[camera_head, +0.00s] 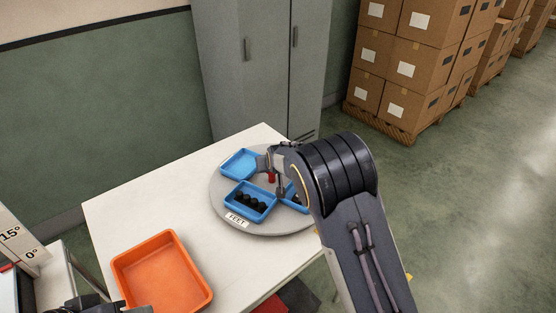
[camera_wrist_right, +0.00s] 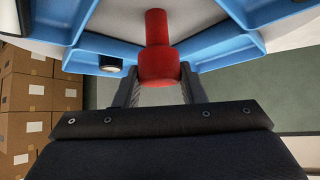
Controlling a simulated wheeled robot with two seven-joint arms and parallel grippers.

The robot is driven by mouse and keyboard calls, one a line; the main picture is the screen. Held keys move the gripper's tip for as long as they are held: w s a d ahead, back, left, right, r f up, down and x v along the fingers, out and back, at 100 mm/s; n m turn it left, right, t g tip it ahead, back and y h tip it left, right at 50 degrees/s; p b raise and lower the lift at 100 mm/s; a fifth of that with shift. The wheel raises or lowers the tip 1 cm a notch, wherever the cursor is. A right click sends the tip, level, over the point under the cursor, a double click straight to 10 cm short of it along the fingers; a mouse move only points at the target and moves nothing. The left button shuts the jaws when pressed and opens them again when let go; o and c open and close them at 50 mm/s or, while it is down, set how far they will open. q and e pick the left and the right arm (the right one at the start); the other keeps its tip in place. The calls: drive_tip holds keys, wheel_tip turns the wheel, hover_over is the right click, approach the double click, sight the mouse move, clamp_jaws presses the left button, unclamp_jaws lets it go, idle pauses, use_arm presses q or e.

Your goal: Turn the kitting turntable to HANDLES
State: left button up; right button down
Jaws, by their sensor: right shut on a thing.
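The kitting turntable (camera_head: 219,190) is a round grey disc on a white table, with blue trays around a red central post (camera_head: 271,178). A FEET label (camera_head: 237,220) is on its front edge, before a blue tray (camera_head: 233,206) holding several black round pieces. An apparently empty blue tray (camera_head: 240,163) sits behind it; another, partly hidden by my arm, is at the right. My right gripper (camera_head: 277,181) is shut on the red post, which also shows between its fingers in the right wrist view (camera_wrist_right: 157,65). A dark piece, probably my left gripper, just enters at the bottom left; its jaws are unclear.
An orange bin (camera_head: 160,275) stands on the white table (camera_head: 115,210) at the near left. A grey cabinet (camera_head: 260,60) stands behind the table. Stacked cartons (camera_head: 415,65) on pallets are at the back right. The table between bin and turntable is clear.

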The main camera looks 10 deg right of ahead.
drive_tip(key=shift+m+h+p, duration=0.55)
drive_tip(key=shift+m+h, duration=0.25)
drive_tip(key=shift+m, duration=0.1)
drive_tip(key=shift+m+h, duration=0.4)
drive_tip(key=shift+m, duration=0.3)
drive_tip(key=shift+m+h+p, duration=0.3)
drive_tip(key=shift+f, duration=0.1)
drive_tip(key=c, duration=0.9)
unclamp_jaws()
drive_tip(key=shift+s, duration=0.1)
drive_tip(key=shift+s+a+r, duration=0.15)
drive_tip(key=shift+s+r, duration=0.05)
drive_tip(key=shift+r, duration=0.2)
drive_tip(key=b+v, duration=0.1)
drive_tip(key=v, duration=0.6)
